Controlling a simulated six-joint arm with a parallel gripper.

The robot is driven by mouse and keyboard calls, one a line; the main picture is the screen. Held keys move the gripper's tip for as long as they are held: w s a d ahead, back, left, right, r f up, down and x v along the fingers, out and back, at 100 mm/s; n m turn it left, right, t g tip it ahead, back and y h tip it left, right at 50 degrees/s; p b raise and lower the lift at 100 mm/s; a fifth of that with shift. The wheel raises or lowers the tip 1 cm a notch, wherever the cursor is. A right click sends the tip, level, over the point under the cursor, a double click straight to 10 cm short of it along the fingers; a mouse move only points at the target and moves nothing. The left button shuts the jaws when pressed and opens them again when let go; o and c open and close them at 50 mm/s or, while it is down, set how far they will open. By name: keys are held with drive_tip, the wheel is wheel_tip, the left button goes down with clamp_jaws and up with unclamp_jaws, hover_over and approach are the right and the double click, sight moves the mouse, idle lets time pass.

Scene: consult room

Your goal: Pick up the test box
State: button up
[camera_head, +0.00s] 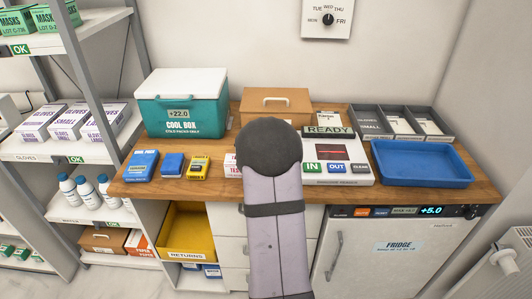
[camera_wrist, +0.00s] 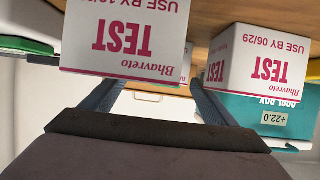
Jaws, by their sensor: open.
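White test boxes with pink print show upside down in the wrist view. One large near box (camera_wrist: 120,38) at upper left reads "USE BY 10", the rest cut off. Another test box (camera_wrist: 252,68) at right reads "USE BY 06/29". A further white-and-pink face shows partly behind the near box. My gripper (camera_wrist: 155,90) is open, its fingers apart. The near box overlaps the left finger's tip; I cannot tell whether they touch. In the head view only the edge of a white-and-pink box (camera_head: 232,164) shows beside my arm, which hides the rest and my gripper.
On the wooden counter (camera_head: 135,187), a teal cool box (camera_head: 178,116) stands behind blue and yellow packs (camera_head: 197,167). A reader device (camera_head: 335,165) and a blue tray (camera_head: 420,178) are to the right. A cardboard box (camera_head: 275,103) is at the back. Shelving (camera_head: 85,152) borders the left.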

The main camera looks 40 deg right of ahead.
drive_tip(key=shift+p+x, duration=0.6)
drive_tip(key=shift+x, duration=1.45)
drive_tip(key=c, duration=1.2)
